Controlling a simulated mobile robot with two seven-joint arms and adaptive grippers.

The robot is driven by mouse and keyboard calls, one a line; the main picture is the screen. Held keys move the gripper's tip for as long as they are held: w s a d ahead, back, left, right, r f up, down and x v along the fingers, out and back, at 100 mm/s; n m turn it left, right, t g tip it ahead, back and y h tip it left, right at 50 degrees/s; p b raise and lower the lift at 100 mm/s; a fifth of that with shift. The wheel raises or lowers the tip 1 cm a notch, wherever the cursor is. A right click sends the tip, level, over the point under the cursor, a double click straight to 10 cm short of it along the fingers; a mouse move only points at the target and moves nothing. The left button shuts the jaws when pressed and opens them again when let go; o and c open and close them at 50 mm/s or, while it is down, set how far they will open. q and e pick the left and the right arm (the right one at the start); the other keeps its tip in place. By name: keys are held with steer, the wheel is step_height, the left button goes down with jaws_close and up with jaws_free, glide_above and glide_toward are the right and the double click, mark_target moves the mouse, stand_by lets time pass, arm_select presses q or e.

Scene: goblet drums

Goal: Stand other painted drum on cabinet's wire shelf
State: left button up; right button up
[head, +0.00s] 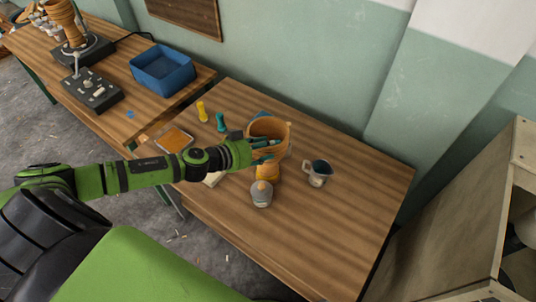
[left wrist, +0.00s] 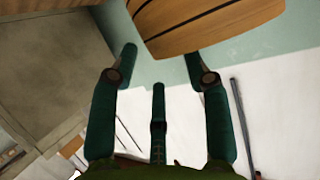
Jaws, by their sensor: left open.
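An orange-brown goblet drum (head: 281,129) stands upright on the wooden table, its wide bowl up and its narrower orange foot (head: 267,172) below. My left gripper (head: 264,150) reaches in from the left at the bowl's near side. In the left wrist view its teal fingers (left wrist: 161,58) are spread with nothing between them, and the drum's dark-striped side (left wrist: 212,22) shows just beyond the tips. I cannot tell whether a finger touches it. The pale wooden cabinet (head: 462,215) stands at the right; its wire shelf is not clearly visible. My right gripper is not in view.
A grey rounded object (head: 262,194) sits close in front of the drum, and a metal mug (head: 319,174) stands to its right. Yellow (head: 202,111) and teal (head: 221,122) pieces stand behind left. A blue bin (head: 162,68) is on the far-left table. The front right tabletop is clear.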

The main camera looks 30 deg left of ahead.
mark_target(275, 146)
arm_select(q)
steer(key=shift+f+p+x, duration=0.1)
steer(key=shift+p+x, duration=0.25)
steer(key=shift+x, duration=1)
steer(key=shift+f+p+x, duration=0.15)
steer(key=shift+p+x, duration=0.2)
steer(key=shift+x, duration=1.05)
steer(key=shift+s+d, duration=0.1)
steer(key=shift+s, duration=0.2)
jaws_close()
steer(key=shift+w+r, duration=0.1)
